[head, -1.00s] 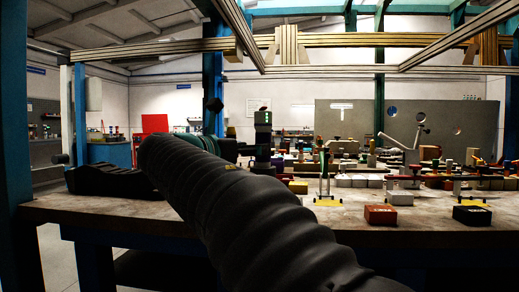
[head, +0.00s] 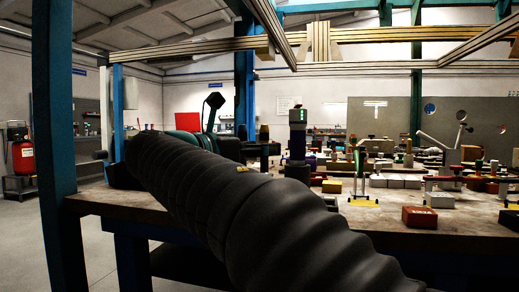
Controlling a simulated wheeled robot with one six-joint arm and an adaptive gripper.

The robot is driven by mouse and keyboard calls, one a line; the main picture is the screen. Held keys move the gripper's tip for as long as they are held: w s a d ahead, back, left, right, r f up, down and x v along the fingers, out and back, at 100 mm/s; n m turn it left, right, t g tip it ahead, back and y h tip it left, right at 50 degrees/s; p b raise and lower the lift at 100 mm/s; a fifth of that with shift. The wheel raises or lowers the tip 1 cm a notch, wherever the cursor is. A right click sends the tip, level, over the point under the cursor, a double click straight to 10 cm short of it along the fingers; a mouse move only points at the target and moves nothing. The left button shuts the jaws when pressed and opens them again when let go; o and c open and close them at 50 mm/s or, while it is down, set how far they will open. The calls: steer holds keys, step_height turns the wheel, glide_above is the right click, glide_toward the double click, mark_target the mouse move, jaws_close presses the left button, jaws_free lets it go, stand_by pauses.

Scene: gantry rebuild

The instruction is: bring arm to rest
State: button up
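My arm, in a black ribbed sleeve, runs from the bottom middle of the head view up to the left, over the near left part of the workbench (head: 130,207). Its far end points away from me. My gripper cannot be made out; the arm hides that area, so I cannot see its fingers or whether it holds anything.
A red box (head: 419,217) lies near the bench's front edge. A dark post with green lights (head: 297,140) stands behind the arm. Several blocks and fixtures crowd the bench to the right. A blue upright (head: 54,120) stands at left, with open floor (head: 30,235) beside it.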

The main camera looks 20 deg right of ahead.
steer(key=s+d+f+m+g+y+p, duration=0.1)
steer(key=s+d+f+m+y+p, duration=0.1)
steer(key=s+f+m+y, duration=0.6)
steer(key=s+d+f+m+y+p, duration=0.1)
steer(key=s+f, duration=0.2)
steer(key=f, duration=0.8)
steer(key=s+a+f+m+y+p, duration=0.1)
steer(key=s+a+f+m+y, duration=0.2)
steer(key=s+f+m, duration=0.3)
steer(key=s+a+f+m+y+p, duration=0.1)
steer(key=s+a+f+m+y, duration=0.3)
steer(key=f, duration=0.5)
steer(key=s+a+m, duration=0.1)
steer(key=s+m, duration=0.1)
steer(key=m, duration=0.1)
steer(key=shift+m+y+p, duration=0.3)
steer(key=shift+p, duration=0.05)
steer(key=shift+d, duration=0.1)
